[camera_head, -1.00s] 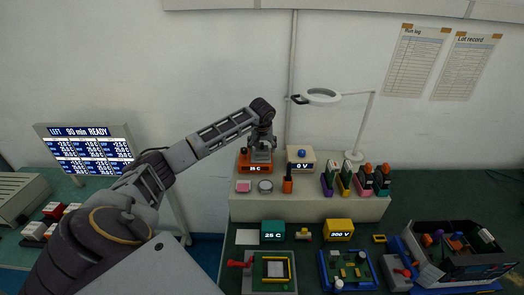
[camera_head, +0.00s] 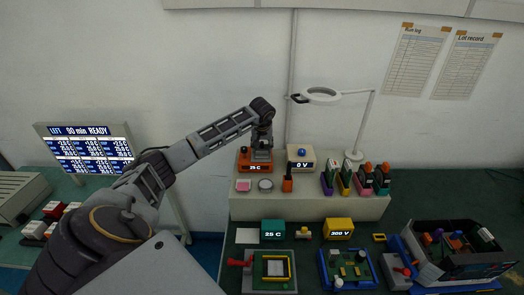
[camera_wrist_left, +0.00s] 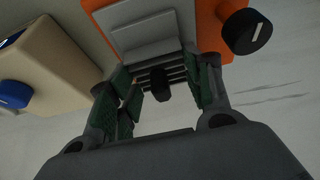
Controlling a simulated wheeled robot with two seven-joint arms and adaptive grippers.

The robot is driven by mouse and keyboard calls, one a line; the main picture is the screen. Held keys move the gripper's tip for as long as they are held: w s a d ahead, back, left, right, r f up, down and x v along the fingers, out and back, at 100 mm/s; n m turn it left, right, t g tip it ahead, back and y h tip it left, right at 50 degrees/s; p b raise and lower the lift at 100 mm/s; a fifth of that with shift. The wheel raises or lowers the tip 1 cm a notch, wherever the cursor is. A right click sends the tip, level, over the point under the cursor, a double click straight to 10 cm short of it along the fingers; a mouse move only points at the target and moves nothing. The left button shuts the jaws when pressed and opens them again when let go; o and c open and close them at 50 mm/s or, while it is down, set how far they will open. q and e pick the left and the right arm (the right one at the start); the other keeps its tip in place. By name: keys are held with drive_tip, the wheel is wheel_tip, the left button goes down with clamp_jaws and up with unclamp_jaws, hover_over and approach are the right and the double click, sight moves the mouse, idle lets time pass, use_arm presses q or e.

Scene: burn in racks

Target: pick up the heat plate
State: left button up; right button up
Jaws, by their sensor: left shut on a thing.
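In the left wrist view the orange body (camera_wrist_left: 207,18) shows with a grey plate and a black knob, just beyond my left gripper (camera_wrist_left: 160,92). A dark ribbed part and a black stub show between the green finger pads. The exact contact and any gap under the unit cannot be told. My right gripper is not in view.
A cream "0 V" box (camera_head: 301,166) with a blue knob stands close to the right of the heat plate. A pink block (camera_head: 243,185), a round disc (camera_head: 265,185) and an orange tool (camera_head: 287,184) are in front. A magnifier lamp (camera_head: 321,96) stands farther right.

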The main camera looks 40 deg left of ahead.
use_arm(q)
drive_tip(key=shift+r, duration=0.1)
drive_tip(key=shift+a+r, duration=0.1)
drive_tip(key=shift+r, duration=1)
drive_tip(key=shift+r+b, duration=0.8)
drive_tip(key=shift+r, duration=3)
